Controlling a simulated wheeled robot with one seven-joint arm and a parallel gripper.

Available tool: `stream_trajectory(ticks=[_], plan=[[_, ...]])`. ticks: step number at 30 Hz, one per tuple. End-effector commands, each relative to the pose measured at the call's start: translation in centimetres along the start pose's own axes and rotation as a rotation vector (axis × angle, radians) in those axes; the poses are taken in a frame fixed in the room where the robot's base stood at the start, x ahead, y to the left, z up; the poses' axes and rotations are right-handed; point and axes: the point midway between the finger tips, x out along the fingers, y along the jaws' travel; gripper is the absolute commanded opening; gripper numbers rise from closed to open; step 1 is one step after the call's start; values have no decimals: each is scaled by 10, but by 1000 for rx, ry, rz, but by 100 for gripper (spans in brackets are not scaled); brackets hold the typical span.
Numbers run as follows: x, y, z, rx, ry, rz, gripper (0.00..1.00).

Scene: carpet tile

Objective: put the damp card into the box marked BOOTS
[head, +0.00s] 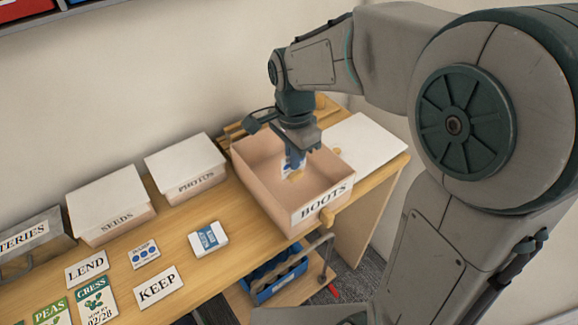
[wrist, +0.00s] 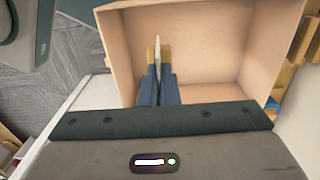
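The BOOTS box (head: 275,200) is an open, pinkish-tan box on the wooden bench, with its name on the front wall. Its inside also shows in the wrist view (wrist: 215,55). My gripper (head: 296,174) points down into the box, its fingertips below the rim. It is shut on a thin white card (wrist: 157,47), seen edge-on between the yellowish fingertips in the wrist view. In the head view a blue-and-white part of this card (head: 286,167) shows beside the fingers. Its print is too small to read, so I cannot confirm that it is damp.
A white lid (head: 365,142) lies behind and right of the box. Lidded SEEDS (head: 110,205) and PHOTOS (head: 186,168) boxes stand to the left. LEND (head: 87,270) and KEEP (head: 158,288) labels, a blue-and-white card stack (head: 208,239) and seed packets lie in front. A blue crate (head: 273,278) sits below.

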Motion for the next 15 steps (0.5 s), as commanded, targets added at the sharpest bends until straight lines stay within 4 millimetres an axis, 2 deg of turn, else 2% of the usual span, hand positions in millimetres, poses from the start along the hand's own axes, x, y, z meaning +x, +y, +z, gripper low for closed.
stream_trajectory(ticks=[1, 5, 10, 15], plan=[[11, 0, 0, -1, 0, 2, 0], [28, 1, 0, 0, -1, 4, 0], [59, 1, 0, 0, -2, 5, 0], [78, 0, 0, 0, -1, 1, 0]])
